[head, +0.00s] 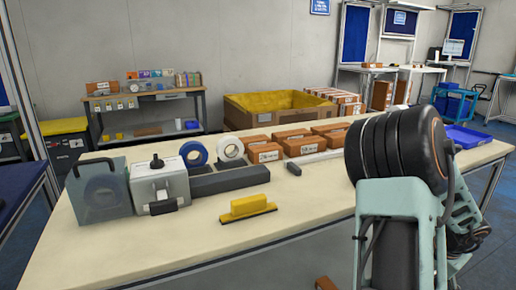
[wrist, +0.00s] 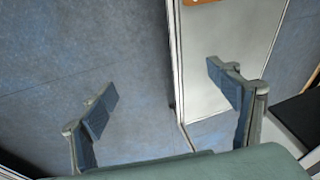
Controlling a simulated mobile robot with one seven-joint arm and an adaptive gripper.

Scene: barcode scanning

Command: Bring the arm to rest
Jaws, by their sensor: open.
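My arm (head: 400,190) rises at the right front of the head view, folded, with its dark rounded joint above the table's right part. My gripper (wrist: 165,97) shows in the wrist view with its two fingers wide apart and nothing between them. It points down over blue-grey floor (wrist: 70,50) and a pale, metal-edged surface (wrist: 225,35). I cannot make out the gripper in the head view.
The long table (head: 130,240) holds a yellow-handled tool (head: 247,206), a white device (head: 160,185), tape rolls (head: 230,149), several brown boxes (head: 265,153) and a blue tray (head: 465,137). A brown item (head: 325,283) shows at the bottom edge.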

